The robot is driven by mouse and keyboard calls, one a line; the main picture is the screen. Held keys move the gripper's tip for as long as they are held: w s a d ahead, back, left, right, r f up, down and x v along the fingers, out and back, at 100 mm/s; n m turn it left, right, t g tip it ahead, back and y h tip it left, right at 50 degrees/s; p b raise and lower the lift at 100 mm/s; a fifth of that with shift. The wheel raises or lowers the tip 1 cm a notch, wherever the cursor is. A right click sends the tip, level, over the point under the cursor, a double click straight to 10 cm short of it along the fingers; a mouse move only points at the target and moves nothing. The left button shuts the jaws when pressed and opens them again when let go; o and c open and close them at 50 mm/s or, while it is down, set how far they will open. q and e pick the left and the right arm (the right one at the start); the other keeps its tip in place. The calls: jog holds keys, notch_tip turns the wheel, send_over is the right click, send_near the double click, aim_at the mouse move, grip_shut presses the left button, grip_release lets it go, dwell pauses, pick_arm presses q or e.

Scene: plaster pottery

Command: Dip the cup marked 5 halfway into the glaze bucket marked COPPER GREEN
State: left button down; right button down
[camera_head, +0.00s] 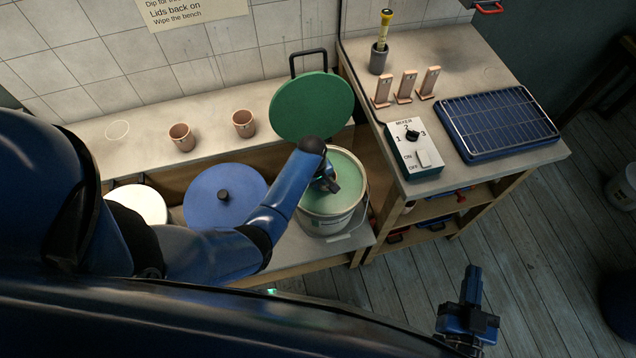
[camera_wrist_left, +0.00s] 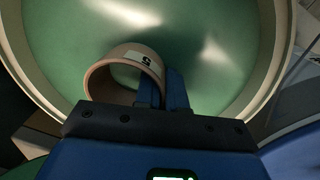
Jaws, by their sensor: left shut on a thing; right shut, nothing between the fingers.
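The cup marked 5 (camera_wrist_left: 100,78) is brown clay with a white label showing 5 on its wall. My left gripper (camera_wrist_left: 164,92) is shut on the cup's wall. In the head view the left gripper (camera_head: 328,184) reaches down into the open bucket of green glaze (camera_head: 327,222), and the cup is mostly hidden there. In the left wrist view the glaze (camera_wrist_left: 215,50) surrounds the cup; I cannot tell whether the cup touches it. The bucket's marking is not readable. My right gripper (camera_head: 472,280) is shut and empty, over the floor at right.
A green lid (camera_head: 312,107) stands upright behind the bucket. A blue lid (camera_head: 225,196) and a white lid (camera_head: 140,203) are to the left. Two cups (camera_head: 181,137) (camera_head: 244,124) stand on the ledge. The mixer box (camera_head: 413,158) and blue rack (camera_head: 497,122) sit on the right bench.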

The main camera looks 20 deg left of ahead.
pick_arm(q)
jog(key=shift+r, duration=0.15)
jog(key=shift+r+p, duration=3.35)
jog(key=shift+p, duration=0.1)
jog(key=shift+r, duration=0.1)
notch_tip(320, 180, up, 8)
jog(key=p, duration=0.7)
jog(key=shift+p, duration=0.4)
